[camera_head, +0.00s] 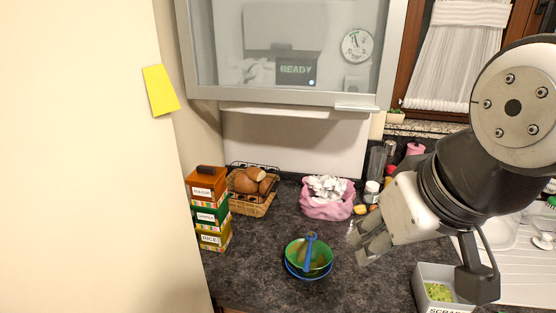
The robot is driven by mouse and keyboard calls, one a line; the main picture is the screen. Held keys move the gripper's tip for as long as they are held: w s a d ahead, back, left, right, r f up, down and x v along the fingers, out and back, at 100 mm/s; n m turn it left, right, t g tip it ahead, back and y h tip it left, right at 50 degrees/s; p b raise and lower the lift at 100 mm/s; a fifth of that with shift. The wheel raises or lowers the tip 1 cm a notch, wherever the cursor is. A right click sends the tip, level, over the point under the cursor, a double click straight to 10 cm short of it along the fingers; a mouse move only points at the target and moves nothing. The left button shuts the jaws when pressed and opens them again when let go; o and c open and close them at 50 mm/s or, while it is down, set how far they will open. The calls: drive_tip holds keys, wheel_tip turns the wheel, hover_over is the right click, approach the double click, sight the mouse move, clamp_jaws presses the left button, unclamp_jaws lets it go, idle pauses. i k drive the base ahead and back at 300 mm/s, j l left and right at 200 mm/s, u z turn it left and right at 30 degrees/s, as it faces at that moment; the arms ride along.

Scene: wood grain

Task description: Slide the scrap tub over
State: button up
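The scrap tub (424,279) is a grey box with the letters "SCRA" showing on its front and green bits inside. It stands on the dark counter at the lower right, and the bottom edge of the picture cuts off its lower part. My arm partly hides its right side. My gripper (360,243) is above the counter, left of and beyond the tub in the picture, and apart from it. Its fingers point to the lower left, and I cannot make out the gap between them. I see nothing held in it.
A green bowl (293,256) with a blue utensil sits left of my gripper. A pink bag (327,209), a bread basket (256,208) and stacked boxes (207,209) stand behind and left. The sink drainer (520,268) is at right. Counter between bowl and tub is clear.

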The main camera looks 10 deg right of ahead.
sight(433, 284)
drive_tip(key=k+l+u, duration=0.1)
drive_tip(key=l, duration=0.25)
drive_tip(key=k+l+u, duration=0.1)
drive_tip(key=l, duration=0.25)
drive_tip(key=k+l+u, duration=0.1)
drive_tip(key=l, duration=0.25)
drive_tip(key=k+l+u, duration=0.1)
drive_tip(key=k+l, duration=0.1)
drive_tip(key=l, duration=0.1)
